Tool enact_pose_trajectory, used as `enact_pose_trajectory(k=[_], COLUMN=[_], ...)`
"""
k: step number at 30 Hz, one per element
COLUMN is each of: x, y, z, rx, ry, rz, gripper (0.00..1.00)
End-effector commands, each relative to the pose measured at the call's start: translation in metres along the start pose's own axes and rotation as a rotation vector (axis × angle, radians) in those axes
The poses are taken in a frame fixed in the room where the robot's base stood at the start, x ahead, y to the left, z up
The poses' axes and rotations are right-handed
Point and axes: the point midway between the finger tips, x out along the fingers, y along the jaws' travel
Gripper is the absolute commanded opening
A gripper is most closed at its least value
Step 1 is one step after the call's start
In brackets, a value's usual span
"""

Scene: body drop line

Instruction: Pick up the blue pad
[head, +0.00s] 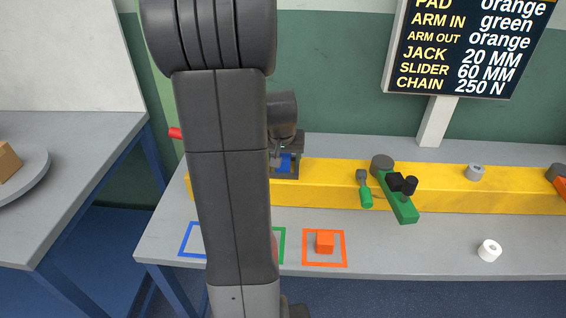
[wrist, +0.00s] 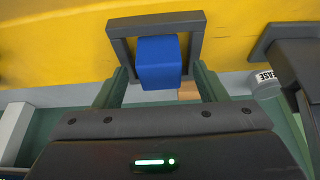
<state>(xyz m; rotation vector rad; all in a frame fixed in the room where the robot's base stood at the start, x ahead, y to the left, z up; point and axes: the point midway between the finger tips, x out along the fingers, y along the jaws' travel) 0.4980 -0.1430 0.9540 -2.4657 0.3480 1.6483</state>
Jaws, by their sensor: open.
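The blue pad (wrist: 158,62) is a small block inside a dark square frame (wrist: 157,23) at the yellow beam in the wrist view. In the head view the blue pad (head: 285,162) shows only partly, beside my arm. My gripper (wrist: 158,82) is open in the wrist view, with its fingers on either side of the pad's near end. I cannot tell whether the fingers touch the pad. My arm hides most of the gripper in the head view.
The yellow beam (head: 330,177) runs along the grey table. A green arm piece (head: 397,205) and a small green tool (head: 366,195) lie on it. An orange block (head: 325,240) sits in an orange square. A white ring (head: 489,250) lies right. A sign (head: 460,50) stands behind.

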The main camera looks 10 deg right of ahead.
Motion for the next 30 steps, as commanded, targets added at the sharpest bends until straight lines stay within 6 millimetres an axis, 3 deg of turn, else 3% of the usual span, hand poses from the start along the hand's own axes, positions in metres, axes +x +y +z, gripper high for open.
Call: enact_pose_trajectory(k=[4,11,23,30], x=[0.0,0.0,-0.007,-0.041], y=[0.0,0.0,0.0,0.0], z=[0.0,0.0,-0.004,-0.018], rx=[0.0,0.0,0.0,0.0], ry=[0.0,0.0,0.003,0.007], rz=[0.0,0.0,0.0,-0.001], gripper=[0.62,0.16,0.15,0.15])
